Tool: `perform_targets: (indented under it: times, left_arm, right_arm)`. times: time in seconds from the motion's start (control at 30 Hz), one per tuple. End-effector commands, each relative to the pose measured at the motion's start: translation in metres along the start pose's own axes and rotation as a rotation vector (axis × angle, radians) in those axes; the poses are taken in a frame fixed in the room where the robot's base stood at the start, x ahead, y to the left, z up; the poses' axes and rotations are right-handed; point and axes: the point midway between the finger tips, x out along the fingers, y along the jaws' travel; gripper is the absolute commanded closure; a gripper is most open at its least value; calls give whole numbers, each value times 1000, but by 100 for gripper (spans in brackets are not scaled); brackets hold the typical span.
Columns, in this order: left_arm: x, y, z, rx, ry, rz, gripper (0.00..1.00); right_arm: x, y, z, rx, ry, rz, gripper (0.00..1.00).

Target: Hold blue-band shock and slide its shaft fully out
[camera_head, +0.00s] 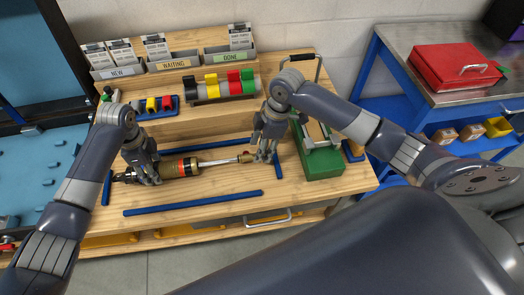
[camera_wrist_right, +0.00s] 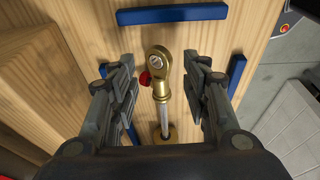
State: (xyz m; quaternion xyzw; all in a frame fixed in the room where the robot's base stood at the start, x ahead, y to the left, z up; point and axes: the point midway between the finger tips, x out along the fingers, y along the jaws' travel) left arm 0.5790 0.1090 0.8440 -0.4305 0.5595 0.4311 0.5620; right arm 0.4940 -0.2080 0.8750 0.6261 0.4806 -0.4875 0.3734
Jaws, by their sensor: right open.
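My right gripper (camera_head: 263,157) is at the eye end. In the wrist view its open fingers stand on both sides of the eye and shaft, with gaps.
Blue rails (camera_head: 193,203) frame the shock. A green box (camera_head: 322,164) stands just right of my right gripper. Behind are a rack of coloured clamps (camera_head: 224,87), a small blue tray (camera_head: 155,108) and labelled bins (camera_head: 172,65). The bench front is mostly clear.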

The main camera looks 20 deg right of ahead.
Motion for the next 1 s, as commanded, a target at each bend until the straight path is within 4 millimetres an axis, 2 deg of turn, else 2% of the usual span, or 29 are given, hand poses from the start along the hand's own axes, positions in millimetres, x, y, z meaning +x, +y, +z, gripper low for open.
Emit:
perform_targets:
  times: [0.5,0.87,0.9,0.97,1.0]
  left_arm:
    - [2,1,-5,4,11,3,98]
    - [2,2,-4,4,10,4,98]
    - [2,2,-4,4,9,4,47]
    - [2,2,-4,4,9,4,33]
    - [2,1,-4,3,8,4,32]
  right_arm:
    - [-50,1,-13,-1,2,3,57]
    - [-56,0,-15,0,1,1,57]
    - [-56,0,-15,0,1,2,57]
    - [-56,0,-15,0,1,1,57]
    - [-56,0,-14,0,1,2,57]
